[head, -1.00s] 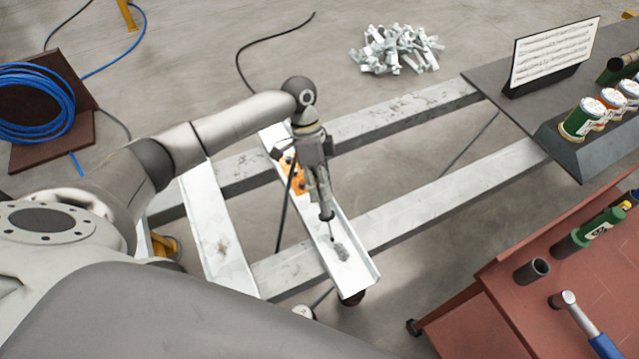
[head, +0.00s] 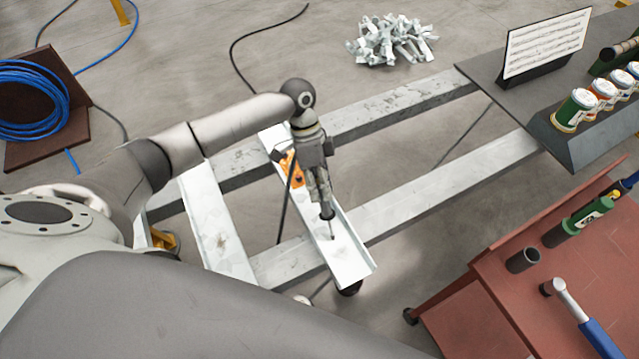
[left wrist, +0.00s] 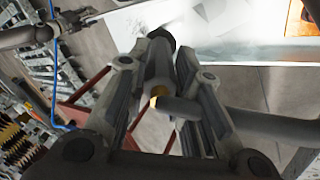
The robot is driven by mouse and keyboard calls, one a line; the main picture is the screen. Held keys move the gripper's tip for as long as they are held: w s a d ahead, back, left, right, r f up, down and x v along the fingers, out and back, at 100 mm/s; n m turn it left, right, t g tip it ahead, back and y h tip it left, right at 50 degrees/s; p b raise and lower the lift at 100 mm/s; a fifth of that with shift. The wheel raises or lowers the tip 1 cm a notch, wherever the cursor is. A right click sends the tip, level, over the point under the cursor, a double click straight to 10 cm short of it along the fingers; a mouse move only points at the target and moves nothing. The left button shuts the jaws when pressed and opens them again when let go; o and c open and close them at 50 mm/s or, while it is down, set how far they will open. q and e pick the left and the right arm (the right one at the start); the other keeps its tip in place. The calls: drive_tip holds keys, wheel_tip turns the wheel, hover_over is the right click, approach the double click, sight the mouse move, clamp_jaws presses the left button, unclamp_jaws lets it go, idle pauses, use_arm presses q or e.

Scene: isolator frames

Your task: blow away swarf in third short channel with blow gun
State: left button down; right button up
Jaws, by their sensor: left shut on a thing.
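My left gripper (head: 322,190) is shut on the blow gun (head: 327,211), a dark tool with a thin nozzle. The nozzle points down at the near part of a short pale channel (head: 347,256), with its tip just over or at the floor of it. No dark swarf patch shows on that part now. Another short channel (head: 214,225) lies to the left, with only faint marks on it. In the left wrist view the blow gun (left wrist: 158,65) sits between the two fingers, over a pale channel (left wrist: 235,50). My right gripper is out of view.
Two long grey beams (head: 450,195) run under the channels. An orange piece (head: 291,168) is on the channel behind the gripper. Scrap pieces (head: 390,40) lie on the floor at the back.

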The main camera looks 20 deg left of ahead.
use_arm(q)
drive_tip(key=shift+s+d+f, duration=0.1)
drive_tip(key=shift+s+f, duration=0.05)
drive_tip(key=shift+s, duration=0.1)
drive_tip(key=shift+s+d+p, duration=0.45)
drive_tip(key=shift+d+p, duration=0.1)
drive_tip(key=shift+p, duration=0.25)
drive_tip(key=shift+d, duration=0.25)
drive_tip(key=shift+s+d+p, duration=0.1)
drive_tip(key=shift+p, duration=0.2)
drive_tip(key=shift+s+d+r+p, duration=0.2)
drive_tip(key=shift+s+d+p, duration=0.2)
drive_tip(key=shift+d+p, duration=0.1)
drive_tip(key=shift+d, duration=0.1)
